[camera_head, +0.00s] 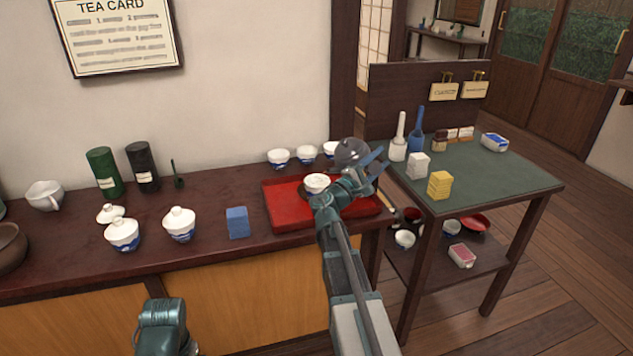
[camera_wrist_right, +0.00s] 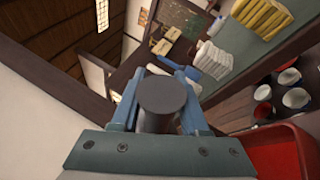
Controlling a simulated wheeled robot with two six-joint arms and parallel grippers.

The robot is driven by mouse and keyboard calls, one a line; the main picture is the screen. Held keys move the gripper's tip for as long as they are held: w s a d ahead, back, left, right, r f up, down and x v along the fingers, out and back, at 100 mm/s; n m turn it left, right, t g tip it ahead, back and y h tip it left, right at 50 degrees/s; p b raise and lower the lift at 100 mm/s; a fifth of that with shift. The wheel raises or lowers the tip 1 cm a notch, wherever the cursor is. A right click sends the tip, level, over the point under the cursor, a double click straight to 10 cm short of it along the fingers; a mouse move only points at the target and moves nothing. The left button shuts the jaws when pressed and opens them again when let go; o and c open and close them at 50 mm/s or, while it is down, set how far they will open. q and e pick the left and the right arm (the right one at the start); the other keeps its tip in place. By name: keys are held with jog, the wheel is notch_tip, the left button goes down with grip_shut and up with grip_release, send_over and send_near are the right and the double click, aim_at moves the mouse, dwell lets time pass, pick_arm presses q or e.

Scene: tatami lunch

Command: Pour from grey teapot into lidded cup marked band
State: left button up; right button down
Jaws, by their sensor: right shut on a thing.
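My right gripper (camera_head: 366,164) is shut on a grey teapot (camera_head: 350,153) and holds it above the red tray, over the back right part of the counter. In the right wrist view, a dark grey cylindrical part of the teapot (camera_wrist_right: 162,100) sits between the blue fingers (camera_wrist_right: 160,118). Two white gaiwan-style cups with blue patterns, one at left (camera_head: 122,235) and one to its right (camera_head: 179,225), stand on the counter. A white lid-like piece (camera_head: 110,213) lies behind the left cup. I cannot read which cup is marked band. Left fingers are not visible.
A red tray (camera_head: 287,218) holds a white cup (camera_head: 317,184); several small cups stand behind it. A blue block (camera_head: 237,223) stands between tray and gaiwans. Dark green (camera_head: 104,173) and black canisters (camera_head: 142,167) stand near the wall. A green-topped side table (camera_head: 500,175) stands right.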

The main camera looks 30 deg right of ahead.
jog(key=shift+a+r, duration=0.15)
jog(key=shift+r, duration=0.2)
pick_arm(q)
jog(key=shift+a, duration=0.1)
pick_arm(e)
jog(key=shift+w+r+h, duration=0.1)
jog(key=shift+r+h, duration=0.2)
dwell(0.4)
jog(key=shift+r, duration=0.25)
dwell(0.4)
jog(key=shift+w, duration=0.1)
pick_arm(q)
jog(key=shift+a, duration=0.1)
pick_arm(e)
jog(key=shift+r+h, duration=0.25)
jog(key=shift+h, duration=0.05)
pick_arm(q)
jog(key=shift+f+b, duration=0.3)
pick_arm(e)
jog(key=shift+w+a+r+t+h, duration=0.1)
jog(key=shift+a+r+t+h, duration=0.05)
jog(key=shift+r+t+h, duration=0.3)
dwell(0.8)
